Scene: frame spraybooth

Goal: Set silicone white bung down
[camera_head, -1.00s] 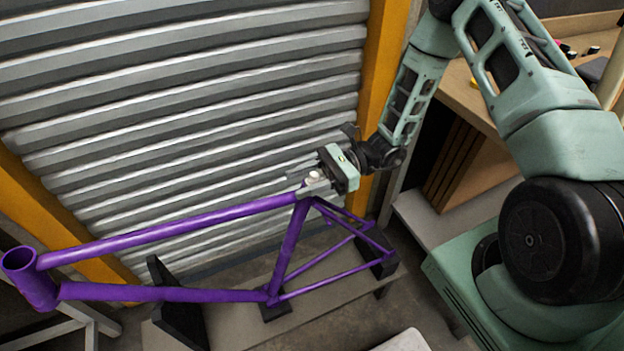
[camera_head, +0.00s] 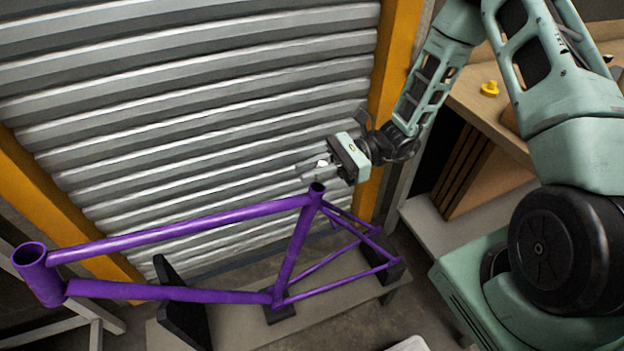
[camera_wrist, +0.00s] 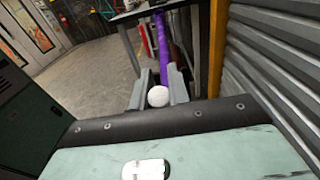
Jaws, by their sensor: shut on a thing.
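The white bung (camera_head: 322,163) is between the fingers of my gripper (camera_head: 312,168), which is shut on it. In the wrist view the bung (camera_wrist: 158,96) shows as a round white end between the two grey fingers. My gripper holds it in the air, a little above the seat tube of the purple bicycle frame (camera_head: 190,222). The top of the seat tube (camera_head: 317,188) is open and apart from the bung. In the wrist view a purple tube (camera_wrist: 161,42) runs away beyond the fingers.
The frame rests on black supports (camera_head: 180,305) on a grey bench (camera_head: 340,295). A corrugated metal shutter (camera_head: 200,110) stands close behind, with a yellow post (camera_head: 392,60) beside it. A wooden worktop (camera_head: 490,120) at right carries a small yellow object (camera_head: 489,88).

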